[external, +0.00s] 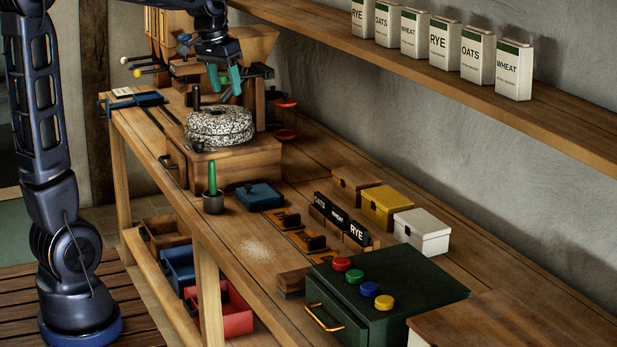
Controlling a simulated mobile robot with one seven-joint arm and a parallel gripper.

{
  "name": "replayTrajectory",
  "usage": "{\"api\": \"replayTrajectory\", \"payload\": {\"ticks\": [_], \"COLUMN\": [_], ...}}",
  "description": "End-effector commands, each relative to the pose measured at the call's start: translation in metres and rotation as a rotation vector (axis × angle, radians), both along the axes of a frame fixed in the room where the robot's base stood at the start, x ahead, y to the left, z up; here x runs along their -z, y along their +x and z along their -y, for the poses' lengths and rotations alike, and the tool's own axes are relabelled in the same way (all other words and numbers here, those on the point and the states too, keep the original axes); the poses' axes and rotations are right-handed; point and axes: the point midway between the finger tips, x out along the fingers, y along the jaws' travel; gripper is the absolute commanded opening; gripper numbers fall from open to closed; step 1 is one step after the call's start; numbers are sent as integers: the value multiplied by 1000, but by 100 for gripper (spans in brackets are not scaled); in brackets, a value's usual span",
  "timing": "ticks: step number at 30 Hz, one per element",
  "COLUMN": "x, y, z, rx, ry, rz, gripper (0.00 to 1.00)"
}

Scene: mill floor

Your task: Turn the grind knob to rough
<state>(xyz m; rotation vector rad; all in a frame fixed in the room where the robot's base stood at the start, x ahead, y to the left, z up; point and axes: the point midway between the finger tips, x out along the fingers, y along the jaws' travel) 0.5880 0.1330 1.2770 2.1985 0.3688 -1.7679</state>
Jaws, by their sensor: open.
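My gripper (225,83) hangs over the mill at the back left of the bench, with its two green fingers apart and nothing seen between them. Below it, speckled round millstones (221,121) sit on a wooden mill base (232,158). The gripper appears above the stones, apart from them. I cannot make out a grind knob for certain, nor any rough marking. Small levers with a white ball and a yellow ball (137,73) stick out left of the wooden hopper (257,45). My wrist hides part of the hopper.
A blue clamp-like tool (135,103) lies left of the mill. A mortar with a green pestle (212,190) and a blue lidded box (259,196) stand in front. A green cabinet (420,290) with coloured knobs fills the near right. A shelf (480,92) overhangs the wall side.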

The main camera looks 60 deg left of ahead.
Motion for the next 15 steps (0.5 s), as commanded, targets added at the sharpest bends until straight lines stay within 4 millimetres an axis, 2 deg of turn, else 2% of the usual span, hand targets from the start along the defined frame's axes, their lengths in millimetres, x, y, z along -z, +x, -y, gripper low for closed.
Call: {"api": "replayTrajectory", "payload": {"ticks": [1,6,15], "x": [4,15,48], "y": [9,32,58], "z": [-19,-77,-187], "rx": [-24,-93,-209], "ry": [-4,-17,-33], "rz": [-12,-43,-101], "gripper": [54,54,54]}}
